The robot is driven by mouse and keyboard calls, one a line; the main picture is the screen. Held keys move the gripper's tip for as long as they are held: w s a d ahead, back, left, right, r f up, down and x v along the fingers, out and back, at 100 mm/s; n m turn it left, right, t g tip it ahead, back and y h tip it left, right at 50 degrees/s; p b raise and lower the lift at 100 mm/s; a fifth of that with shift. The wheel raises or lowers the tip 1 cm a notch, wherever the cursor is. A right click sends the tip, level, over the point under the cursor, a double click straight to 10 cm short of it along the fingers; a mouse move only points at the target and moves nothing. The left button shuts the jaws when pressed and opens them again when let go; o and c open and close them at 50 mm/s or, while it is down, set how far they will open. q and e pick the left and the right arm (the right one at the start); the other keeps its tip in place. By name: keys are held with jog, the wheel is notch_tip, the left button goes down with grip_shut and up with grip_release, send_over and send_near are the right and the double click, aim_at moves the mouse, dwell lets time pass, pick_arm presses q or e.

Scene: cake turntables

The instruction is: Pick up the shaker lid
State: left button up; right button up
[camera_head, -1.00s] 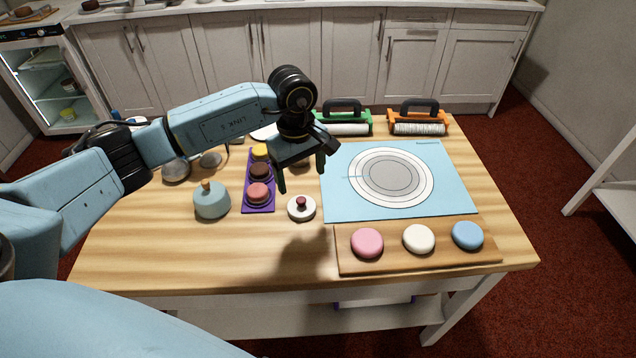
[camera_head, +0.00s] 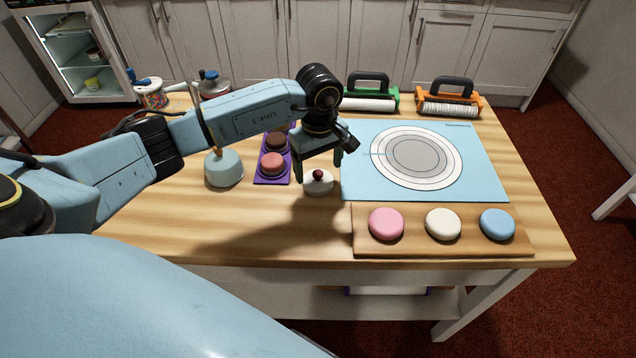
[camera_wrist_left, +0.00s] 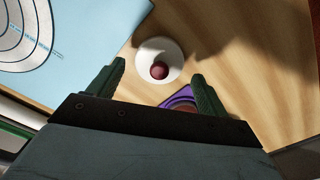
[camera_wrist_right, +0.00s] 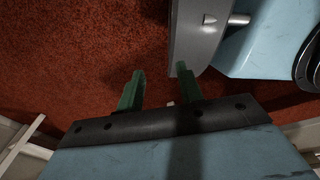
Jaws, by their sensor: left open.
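The shaker lid (camera_head: 318,186) is a white disc with a dark red knob, lying on the wooden table between the purple tray and the blue mat. In the left wrist view the lid (camera_wrist_left: 157,66) lies just beyond and between my fingertips. My left gripper (camera_head: 319,170) is open and empty, above the lid with its fingers pointing down; it also shows in the left wrist view (camera_wrist_left: 158,75). My right gripper (camera_wrist_right: 160,73) shows only in the right wrist view, apart and empty over the red floor.
A purple tray (camera_head: 286,172) with round cakes is left of the lid. A teal pot (camera_head: 223,170) stands further left. The blue turntable mat (camera_head: 480,178) is to the right. A wooden board (camera_head: 365,246) with pink, white and blue discs lies in front. Rollers stand at the back.

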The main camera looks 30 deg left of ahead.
aim_at(316, 172)
pick_arm(q)
jog(key=f+b, duration=0.1)
jog(key=f, duration=0.1)
jog(key=f+b, duration=0.1)
jog(key=f, duration=0.1)
jog(key=shift+a, duration=0.35)
jog(key=c, duration=0.7)
pick_arm(e)
jog(key=shift+s+d+f, duration=0.2)
jog(key=shift+d+f, duration=0.15)
jog(key=shift+f, duration=0.25)
jog(key=shift+s+d+f, duration=0.15)
jog(key=shift+d+f, duration=0.15)
jog(key=shift+f, duration=0.25)
